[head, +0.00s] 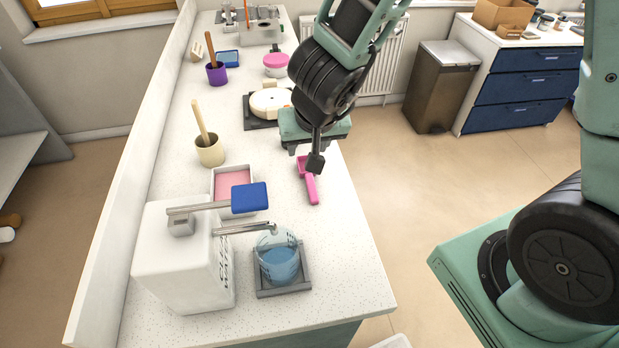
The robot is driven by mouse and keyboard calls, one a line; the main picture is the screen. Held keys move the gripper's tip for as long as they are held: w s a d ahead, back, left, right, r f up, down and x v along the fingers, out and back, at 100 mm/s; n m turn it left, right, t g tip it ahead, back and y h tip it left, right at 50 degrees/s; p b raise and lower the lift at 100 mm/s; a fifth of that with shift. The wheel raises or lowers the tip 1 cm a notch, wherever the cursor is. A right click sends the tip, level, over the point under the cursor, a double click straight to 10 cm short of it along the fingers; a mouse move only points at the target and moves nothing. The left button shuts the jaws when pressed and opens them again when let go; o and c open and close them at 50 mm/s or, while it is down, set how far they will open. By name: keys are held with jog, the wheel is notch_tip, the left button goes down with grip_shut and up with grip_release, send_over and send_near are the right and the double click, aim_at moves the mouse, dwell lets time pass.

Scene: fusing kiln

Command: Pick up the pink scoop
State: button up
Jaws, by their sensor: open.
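The pink scoop (311,188) lies on the speckled white counter (345,255), near its right edge. Part of its upper end is covered by my gripper. My gripper (316,163) hangs over the scoop, pointing down, with its dark fingertip close to the scoop's upper part. The jaws are open and hold nothing. Only one finger shows clearly, and I cannot tell whether it touches the scoop.
Left of the scoop is a tray of pink powder (213,186). Nearer stand a white dispenser (183,262) with a blue-ended lever (250,197) and a beaker of blue liquid (279,262). A cream pot (210,153) and a round white device (268,102) stand farther back.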

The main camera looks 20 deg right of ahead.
jog(key=b, duration=0.6)
send_over(309, 177)
jog(key=s+a, duration=0.1)
jog(key=s, duration=0.2)
jog(key=f, duration=1.1)
jog(key=shift+w+f, duration=0.2)
jog(key=shift+f, duration=0.2)
jog(key=shift+d+b+x, duration=0.25)
jog(key=shift+b+x, duration=0.05)
jog(key=shift+x, duration=1)
jog(key=shift+d+b+x, duration=0.2)
jog(key=shift+b+x, duration=0.1)
jog(key=shift+x, duration=1)
grip_shut()
